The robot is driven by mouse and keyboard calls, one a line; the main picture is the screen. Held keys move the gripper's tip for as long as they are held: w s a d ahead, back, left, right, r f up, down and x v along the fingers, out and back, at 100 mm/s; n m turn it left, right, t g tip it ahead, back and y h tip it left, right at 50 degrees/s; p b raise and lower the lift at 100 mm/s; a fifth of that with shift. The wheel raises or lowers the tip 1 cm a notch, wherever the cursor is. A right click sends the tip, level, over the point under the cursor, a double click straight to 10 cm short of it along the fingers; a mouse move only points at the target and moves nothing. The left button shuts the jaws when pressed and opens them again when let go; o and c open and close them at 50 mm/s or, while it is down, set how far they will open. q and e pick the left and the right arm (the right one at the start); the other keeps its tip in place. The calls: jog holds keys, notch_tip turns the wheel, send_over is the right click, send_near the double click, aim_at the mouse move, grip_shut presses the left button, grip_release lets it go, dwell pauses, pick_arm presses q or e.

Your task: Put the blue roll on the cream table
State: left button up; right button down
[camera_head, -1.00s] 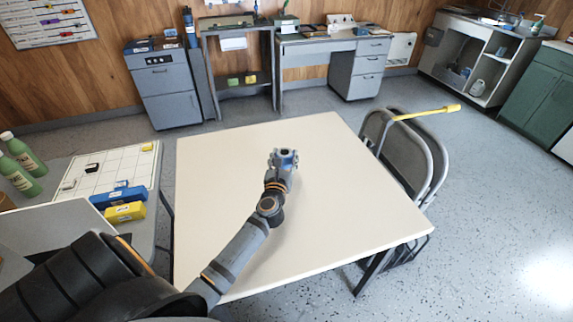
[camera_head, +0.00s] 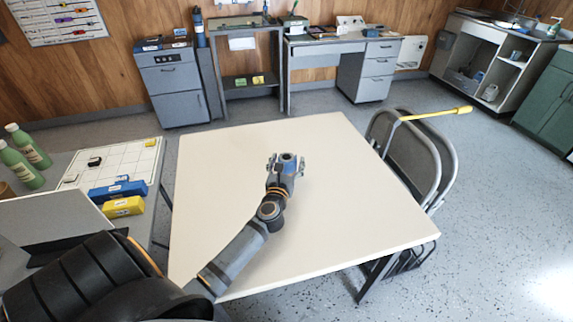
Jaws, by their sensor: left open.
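The cream table (camera_head: 215,185) fills the middle of the head view, its top otherwise bare. My left arm reaches over it from the lower left. My left gripper (camera_head: 287,164) is open above the table's middle, its fingers spread apart. The small blue roll (camera_head: 288,162) sits between the spread fingers, with a dark round opening facing up. The gripper hides its lower part, and I cannot see clearly whether its base touches the tabletop. My right gripper is not in view.
On the left, a grey table holds green bottles (camera_head: 31,148), a white gridded board (camera_head: 135,156), a blue box (camera_head: 118,190) and a yellow box (camera_head: 123,207). Folding chairs (camera_head: 410,150) with a yellow-handled bar (camera_head: 435,114) stand at the cream table's right edge.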

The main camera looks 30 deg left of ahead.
pick_arm(q)
jog(key=b+v, duration=0.1)
jog(key=v, duration=1)
jog(key=shift+s, duration=0.15)
jog(key=shift+s+d+r, duration=0.15)
jog(key=shift+s+d, duration=0.05)
jog(key=shift+s, duration=0.2)
